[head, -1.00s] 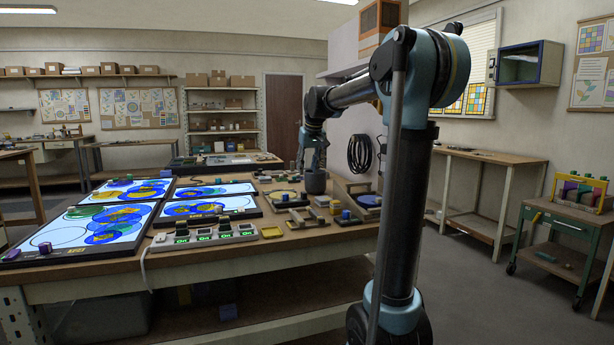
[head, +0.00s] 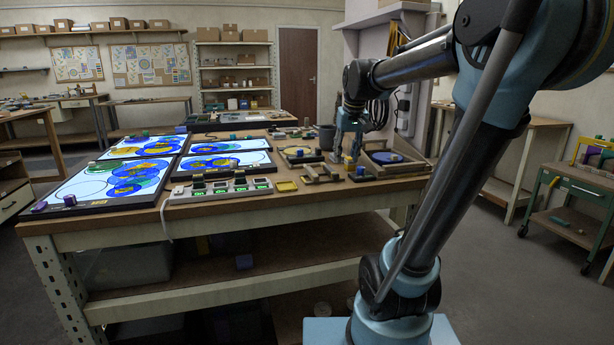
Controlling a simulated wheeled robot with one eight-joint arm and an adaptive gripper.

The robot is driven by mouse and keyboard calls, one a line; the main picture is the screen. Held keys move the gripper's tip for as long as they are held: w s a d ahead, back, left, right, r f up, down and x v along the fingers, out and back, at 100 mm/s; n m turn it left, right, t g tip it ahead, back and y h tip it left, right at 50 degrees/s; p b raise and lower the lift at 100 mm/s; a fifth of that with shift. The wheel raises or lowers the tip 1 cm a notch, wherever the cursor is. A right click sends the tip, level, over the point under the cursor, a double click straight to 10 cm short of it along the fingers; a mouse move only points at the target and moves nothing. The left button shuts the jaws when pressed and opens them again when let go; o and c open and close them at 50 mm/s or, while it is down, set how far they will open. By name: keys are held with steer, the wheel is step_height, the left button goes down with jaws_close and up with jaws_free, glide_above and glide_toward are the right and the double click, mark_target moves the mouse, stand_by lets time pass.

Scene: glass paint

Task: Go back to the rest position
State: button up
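My gripper (head: 347,156) hangs pointing down over the right part of the workbench (head: 120,218), at the end of my raised arm. Its two fingers look spread with a gap between them, and I see nothing held. Small yellow and blue blocks (head: 360,171) are close below the fingers; at this size I cannot tell whether anything touches. A dark grey cup (head: 326,137) stands upright behind and to the left of my gripper, apart from it.
Lit panels with blue, green and yellow glass shapes (head: 226,162) cover the bench's left side. A switch strip (head: 218,190) lies at the front edge, with wooden fixtures (head: 320,172) beside it. A green cart (head: 572,215) stands at the right.

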steer(key=s+d+f+m, duration=0.1)
steer(key=s+d+f, duration=0.2)
steer(key=s+f, duration=0.7)
steer(key=s+d+f+g, duration=0.1)
steer(key=s+d+f, duration=0.2)
steer(key=s+f, duration=0.8)
steer(key=s, duration=0.3)
steer(key=shift+s+f+m+h, duration=0.3)
steer(key=shift+s+m, duration=0.1)
steer(key=shift+w+f, duration=0.2)
steer(key=shift+w, duration=0.25)
